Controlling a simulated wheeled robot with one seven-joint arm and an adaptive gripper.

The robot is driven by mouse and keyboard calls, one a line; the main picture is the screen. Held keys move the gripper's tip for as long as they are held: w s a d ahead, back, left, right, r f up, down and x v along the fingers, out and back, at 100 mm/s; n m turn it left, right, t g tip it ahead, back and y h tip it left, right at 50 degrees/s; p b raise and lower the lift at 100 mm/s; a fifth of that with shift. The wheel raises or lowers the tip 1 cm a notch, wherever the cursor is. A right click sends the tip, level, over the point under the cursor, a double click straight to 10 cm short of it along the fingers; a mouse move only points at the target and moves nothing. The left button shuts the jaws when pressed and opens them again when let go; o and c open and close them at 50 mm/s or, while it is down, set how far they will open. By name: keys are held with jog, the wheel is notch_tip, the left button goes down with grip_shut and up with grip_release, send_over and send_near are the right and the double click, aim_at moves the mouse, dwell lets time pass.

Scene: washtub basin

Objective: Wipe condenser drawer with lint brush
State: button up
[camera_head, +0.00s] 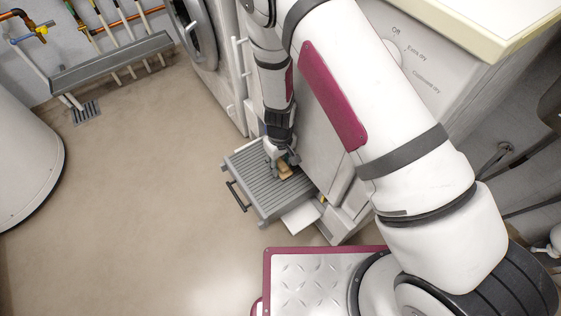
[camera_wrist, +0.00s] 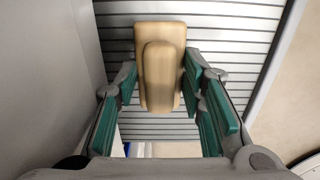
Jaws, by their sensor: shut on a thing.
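The condenser drawer (camera_head: 255,195) is a grey slatted unit pulled out low at the front of the dryer, with a dark handle on its left side. Its slats (camera_wrist: 230,22) fill the upper part of the wrist view. The lint brush (camera_wrist: 160,75) is a wooden block with a rounded grip. It also shows as a small tan piece over the drawer in the head view (camera_head: 286,172). My gripper (camera_wrist: 160,90) is shut on the brush's grip, between its green-padded fingers. The brush is at or just above the slats; I cannot tell whether it touches. Its underside is hidden.
The white dryer (camera_head: 385,60) stands right behind the drawer. A white flap (camera_head: 301,217) lies at the drawer's near end. A washing machine (camera_head: 200,45) stands beyond. Open floor (camera_head: 140,190) lies to the left, with a white rounded tank (camera_head: 25,150) at the far left.

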jog(key=shift+w+a+p, duration=0.3)
jog(key=shift+w+a, duration=0.1)
jog(key=shift+w, duration=0.2)
jog(key=shift+w+a+p, duration=0.25)
jog(key=shift+w+a, duration=0.15)
jog(key=shift+w, duration=0.2)
jog(key=shift+w+a+f, duration=0.1)
jog(key=shift+w+a, duration=0.45)
jog(key=shift+w, duration=0.2)
jog(key=shift+w+a, duration=0.5)
jog(key=shift+w, duration=0.2)
jog(key=shift+w+a, duration=0.5)
jog(key=shift+w, duration=0.2)
jog(key=shift+w+a, duration=0.45)
jog(key=shift+w, duration=0.25)
jog(key=shift+r, duration=0.2)
jog(key=shift+r+p, duration=1.8)
jog(key=shift+r, duration=1.1)
jog(key=shift+r, duration=0.1)
notch_tip(320, 180, up, 3)
jog(key=shift+f+p, duration=0.1)
jog(key=shift+p, duration=0.85)
